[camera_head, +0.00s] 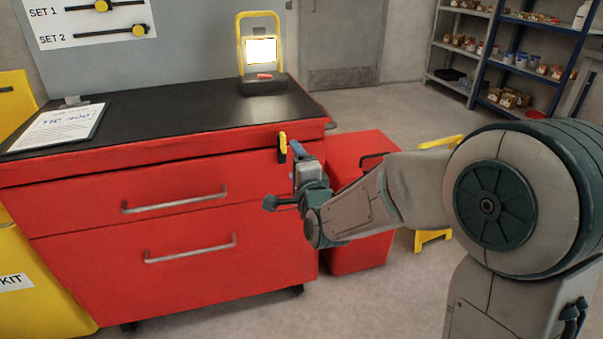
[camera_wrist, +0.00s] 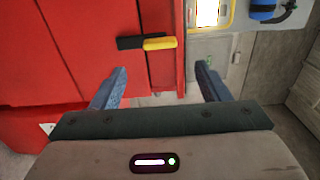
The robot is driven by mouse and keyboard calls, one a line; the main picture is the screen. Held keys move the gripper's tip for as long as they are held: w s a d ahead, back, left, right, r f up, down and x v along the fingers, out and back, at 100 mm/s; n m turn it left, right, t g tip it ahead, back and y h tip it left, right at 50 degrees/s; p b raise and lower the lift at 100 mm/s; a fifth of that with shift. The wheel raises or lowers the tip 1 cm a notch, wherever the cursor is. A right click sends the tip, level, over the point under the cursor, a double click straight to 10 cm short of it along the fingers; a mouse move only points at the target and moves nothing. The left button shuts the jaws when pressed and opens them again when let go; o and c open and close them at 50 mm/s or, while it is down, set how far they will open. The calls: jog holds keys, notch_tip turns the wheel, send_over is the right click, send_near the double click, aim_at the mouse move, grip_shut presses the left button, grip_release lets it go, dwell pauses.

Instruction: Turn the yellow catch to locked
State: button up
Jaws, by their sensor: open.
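The yellow catch (camera_head: 282,143) is on the red cabinet's front near its upper right corner, with a black part beside or below the yellow one. In the wrist view the yellow catch (camera_wrist: 159,43) lies ahead of my gripper, with its black part to its left. My gripper (camera_head: 296,160) is just in front of the cabinet's right side, close to the catch. In the wrist view my gripper (camera_wrist: 158,85) is open, its two blue fingers apart and nothing between them. The fingers do not touch the catch there.
The red cabinet (camera_head: 90,265) has two drawers with metal handles. A lit work lamp (camera_head: 241,45) and a clipboard (camera_head: 58,127) are on its black top. A red box (camera_head: 360,252) stands to its right. Shelves (camera_head: 522,55) stand at the back right. Open floor lies behind.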

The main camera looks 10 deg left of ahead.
jog(key=shift+v, duration=2.45)
